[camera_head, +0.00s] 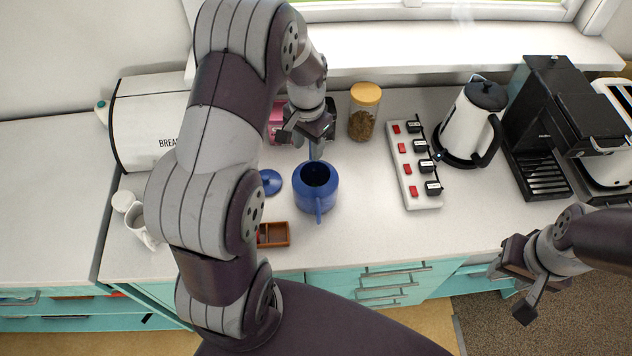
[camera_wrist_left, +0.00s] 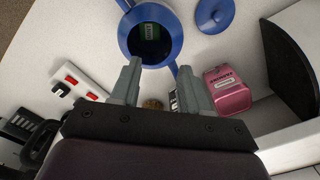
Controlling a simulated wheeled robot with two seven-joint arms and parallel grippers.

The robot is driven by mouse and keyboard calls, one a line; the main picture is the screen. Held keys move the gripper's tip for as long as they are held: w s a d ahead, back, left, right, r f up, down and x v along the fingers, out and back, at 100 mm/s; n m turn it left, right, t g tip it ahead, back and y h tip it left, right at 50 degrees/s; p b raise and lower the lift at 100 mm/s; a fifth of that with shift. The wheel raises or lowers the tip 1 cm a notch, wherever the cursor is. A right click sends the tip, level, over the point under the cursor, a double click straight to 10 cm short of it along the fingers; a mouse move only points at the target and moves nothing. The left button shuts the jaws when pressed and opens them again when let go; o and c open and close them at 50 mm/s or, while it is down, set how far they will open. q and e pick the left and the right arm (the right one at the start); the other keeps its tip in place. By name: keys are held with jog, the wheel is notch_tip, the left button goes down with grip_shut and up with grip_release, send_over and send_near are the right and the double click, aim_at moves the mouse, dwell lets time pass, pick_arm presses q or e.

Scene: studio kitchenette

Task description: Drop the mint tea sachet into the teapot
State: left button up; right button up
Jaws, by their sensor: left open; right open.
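My right gripper (camera_head: 513,282) is open and empty, in front of the counter at the right.
A wooden box (camera_head: 274,235) stands before the teapot, partly hidden by my left arm. A pink tin (camera_wrist_left: 229,92), a glass jar (camera_head: 362,118) and a power strip (camera_head: 423,190) are near. The kettle (camera_head: 470,125) and coffee machine (camera_head: 548,110) stand to the right.

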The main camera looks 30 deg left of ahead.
pick_arm(q)
notch_tip(320, 180, up, 13)
jog(key=p, duration=0.1)
jog(key=shift+f+p, duration=0.15)
jog(key=shift+p, duration=0.25)
jog(key=shift+w, duration=0.1)
